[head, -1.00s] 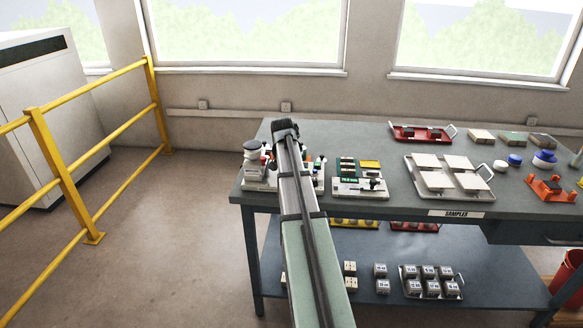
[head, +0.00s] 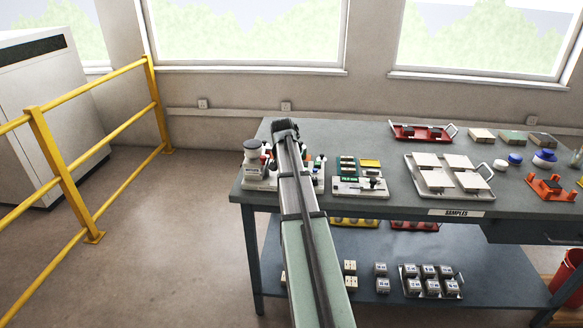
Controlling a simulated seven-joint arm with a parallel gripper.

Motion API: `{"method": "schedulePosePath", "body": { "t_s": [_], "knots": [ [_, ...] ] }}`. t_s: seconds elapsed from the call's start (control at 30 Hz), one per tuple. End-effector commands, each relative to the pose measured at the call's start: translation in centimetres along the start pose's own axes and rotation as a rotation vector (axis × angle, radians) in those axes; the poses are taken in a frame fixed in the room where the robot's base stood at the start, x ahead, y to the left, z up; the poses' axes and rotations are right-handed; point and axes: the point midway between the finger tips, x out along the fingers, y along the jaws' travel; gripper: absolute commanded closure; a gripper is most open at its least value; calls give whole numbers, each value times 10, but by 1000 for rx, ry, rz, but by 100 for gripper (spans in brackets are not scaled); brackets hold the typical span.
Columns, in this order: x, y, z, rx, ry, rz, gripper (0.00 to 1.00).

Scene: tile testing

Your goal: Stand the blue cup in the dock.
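Two small round blue-topped pieces stand on the right of the table: a smaller one (head: 515,159) and a larger blue and white one (head: 544,158). I cannot tell whether either is the blue cup. I cannot single out the dock with certainty; an orange-red holder (head: 550,188) sits in front of them at the right. My arm reaches over the table's left part, far from these pieces. The fingers of my gripper are hidden behind the arm's dark far end, so its opening and any held thing do not show.
The grey table (head: 390,148) also bears a white tray (head: 470,195) of pale tiles, a red tray (head: 421,138) at the back, and a green-and-white device (head: 359,187). A white instrument (head: 252,165) stands left of my arm. A yellow railing (head: 60,165) is further left.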

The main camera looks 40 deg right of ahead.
Motion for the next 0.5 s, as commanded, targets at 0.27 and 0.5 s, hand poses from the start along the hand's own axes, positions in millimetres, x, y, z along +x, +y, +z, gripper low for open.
{"method": "schedulePosePath", "body": {
  "t_s": [0.27,0.5],
  "knots": [
    [0,0,0,0,0,0,27],
    [0,0,0,0,0,0,20]
  ]
}}
